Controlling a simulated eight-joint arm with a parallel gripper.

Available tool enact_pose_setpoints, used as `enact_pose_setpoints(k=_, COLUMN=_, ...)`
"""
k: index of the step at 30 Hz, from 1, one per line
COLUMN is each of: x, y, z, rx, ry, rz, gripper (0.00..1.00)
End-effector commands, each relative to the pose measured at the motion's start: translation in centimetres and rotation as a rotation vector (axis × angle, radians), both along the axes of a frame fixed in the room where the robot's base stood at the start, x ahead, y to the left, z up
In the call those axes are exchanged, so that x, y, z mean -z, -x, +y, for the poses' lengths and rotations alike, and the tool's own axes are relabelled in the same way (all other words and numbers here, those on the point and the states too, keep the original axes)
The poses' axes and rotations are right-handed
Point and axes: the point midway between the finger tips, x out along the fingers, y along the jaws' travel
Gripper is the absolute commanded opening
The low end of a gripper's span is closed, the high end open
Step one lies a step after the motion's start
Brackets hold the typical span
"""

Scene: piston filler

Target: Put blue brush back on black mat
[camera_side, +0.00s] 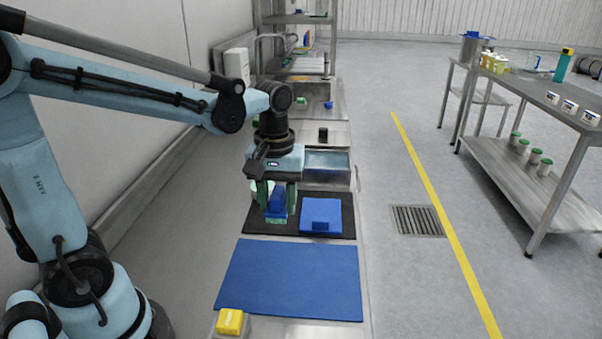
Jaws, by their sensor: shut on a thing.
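My gripper (277,208) points down over the left part of the black mat (345,201), its green fingers on either side of a blue brush (278,202). It is shut on the brush, which has a blue block-like body and a paler lower edge. The brush is low, at or just above the mat; I cannot tell whether it touches. The gripper body and fingers hide part of the brush and the mat behind it.
A flat blue thing with a raised block (320,215) lies on the mat, just right of the brush. A blue mat (290,280) lies in front, with a yellow block (230,321) at its near left corner. A metal basin (328,164) stands behind. A white container (257,190) is partly hidden left of the gripper.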

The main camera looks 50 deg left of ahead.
Motion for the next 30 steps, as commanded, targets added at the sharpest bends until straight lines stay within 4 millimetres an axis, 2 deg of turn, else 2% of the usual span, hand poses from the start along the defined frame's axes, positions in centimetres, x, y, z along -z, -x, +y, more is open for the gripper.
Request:
enact_pose_setpoints(k=5, x=1.0, y=0.2, z=1.5, rx=-0.023, ry=0.0, rz=0.0, gripper=0.15)
enact_pose_setpoints(k=18, x=6.1, y=-1.4, z=10.0, rx=-0.02, ry=0.0, rz=0.0, gripper=0.15)
enact_pose_setpoints(k=23, x=7.0, y=-1.6, z=11.3, rx=-0.017, ry=0.0, rz=0.0, gripper=0.15)
enact_pose_setpoints(k=26, x=7.5, y=-1.6, z=11.5, rx=-0.015, ry=0.0, rz=0.0, gripper=0.15)
enact_pose_setpoints(k=30, x=9.1, y=-1.7, z=11.5, rx=-0.015, ry=0.0, rz=0.0, gripper=0.15)
